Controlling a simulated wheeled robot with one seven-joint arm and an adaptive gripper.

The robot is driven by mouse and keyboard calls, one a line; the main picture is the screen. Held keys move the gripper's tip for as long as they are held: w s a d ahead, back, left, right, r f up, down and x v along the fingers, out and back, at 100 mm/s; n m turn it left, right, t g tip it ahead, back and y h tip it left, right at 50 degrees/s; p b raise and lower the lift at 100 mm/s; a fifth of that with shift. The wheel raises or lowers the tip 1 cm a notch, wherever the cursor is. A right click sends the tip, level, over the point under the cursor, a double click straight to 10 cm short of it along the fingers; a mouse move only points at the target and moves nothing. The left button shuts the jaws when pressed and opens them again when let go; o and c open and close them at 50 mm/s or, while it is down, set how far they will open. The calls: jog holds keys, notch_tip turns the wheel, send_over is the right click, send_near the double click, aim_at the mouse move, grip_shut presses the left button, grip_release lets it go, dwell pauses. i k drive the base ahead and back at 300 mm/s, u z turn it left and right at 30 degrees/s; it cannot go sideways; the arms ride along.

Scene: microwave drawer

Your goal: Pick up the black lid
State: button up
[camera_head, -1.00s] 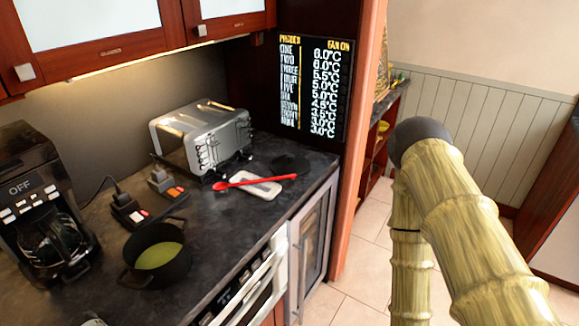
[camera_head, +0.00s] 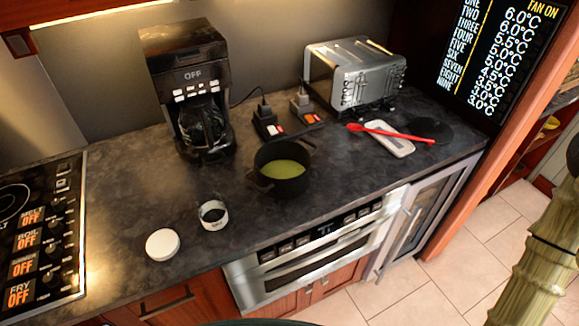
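A flat round black disc, which looks like the black lid (camera_head: 434,127), lies on the dark counter towards its right end. A red spoon (camera_head: 395,133) lies next to it, with its handle end reaching over or against the disc. The spoon also crosses a white spoon rest (camera_head: 390,143). The disc is dark on dark, so its knob or handle cannot be made out. My gripper is not in view. Only a pale, bamboo-textured link of my arm shows at the right edge, away from the counter.
A black pot (camera_head: 281,168) with green contents stands mid-counter. A toaster (camera_head: 355,75) stands behind the spoon rest, a coffee maker (camera_head: 188,90) further left. A white disc (camera_head: 162,245) and small jar (camera_head: 213,215) sit near the front edge. A stove (camera_head: 40,240) is at left.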

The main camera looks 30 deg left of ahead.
aim_at(426, 128)
jog(key=u, duration=0.55)
jog(key=k, duration=1.2)
jog(key=u, duration=0.05)
jog(key=i, duration=0.25)
jog(key=z, duration=1)
jog(key=i, duration=1.35)
jog(key=u, duration=0.95)
jog(key=i, duration=0.45)
jog(key=u, duration=0.6)
